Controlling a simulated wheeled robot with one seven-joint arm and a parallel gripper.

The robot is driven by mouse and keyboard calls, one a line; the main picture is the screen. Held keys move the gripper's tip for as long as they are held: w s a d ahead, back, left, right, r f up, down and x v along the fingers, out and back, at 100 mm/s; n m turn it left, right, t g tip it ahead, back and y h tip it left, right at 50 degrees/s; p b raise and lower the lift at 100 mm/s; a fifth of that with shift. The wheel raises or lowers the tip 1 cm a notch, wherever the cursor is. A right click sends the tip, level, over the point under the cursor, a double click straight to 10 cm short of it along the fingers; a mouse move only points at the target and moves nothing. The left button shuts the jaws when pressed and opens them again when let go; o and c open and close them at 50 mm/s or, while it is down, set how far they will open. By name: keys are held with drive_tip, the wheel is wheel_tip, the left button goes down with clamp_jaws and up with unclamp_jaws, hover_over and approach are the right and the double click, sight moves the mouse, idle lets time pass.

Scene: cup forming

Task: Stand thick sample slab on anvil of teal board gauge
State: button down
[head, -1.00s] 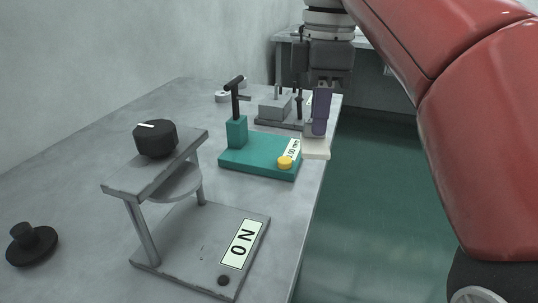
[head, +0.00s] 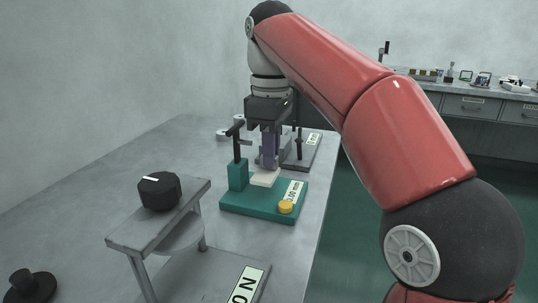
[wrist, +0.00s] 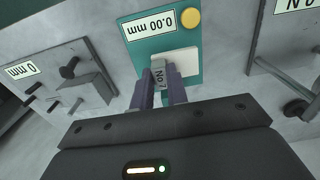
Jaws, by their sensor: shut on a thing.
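The teal board gauge (head: 262,205) stands on the bench with an upright post, a dark arm and a yellow button (head: 286,206). Its label reads 0.00 mm in the wrist view (wrist: 149,27). My gripper (head: 269,160) points down over the gauge, its purple fingers shut on the sample slab. The slab's cream plate (head: 265,178) lies level beside the teal post. In the wrist view, a grey grip marked No 7 (wrist: 158,76) sits between the fingers, above the cream plate (wrist: 180,62). The anvil is hidden, and I cannot tell whether the plate touches the gauge.
A grey press with a black knob (head: 160,190) stands nearer on the bench, with a black disc (head: 30,287) at its left. A grey gauge (head: 303,150) stands behind the teal one. The bench's right edge is close.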

drive_tip(key=shift+w+a, duration=0.2)
drive_tip(key=shift+w, duration=0.55)
drive_tip(key=shift+f+b, duration=0.6)
drive_tip(key=shift+f, duration=1.15)
drive_tip(key=shift+f, duration=0.2)
drive_tip(key=c, duration=1.4)
unclamp_jaws()
drive_tip(key=shift+r, duration=0.15)
wheel_tip(320, 180, up, 8)
drive_tip(key=p, duration=0.2)
drive_tip(key=shift+f+p, duration=0.2)
drive_tip(key=shift+p, duration=0.2)
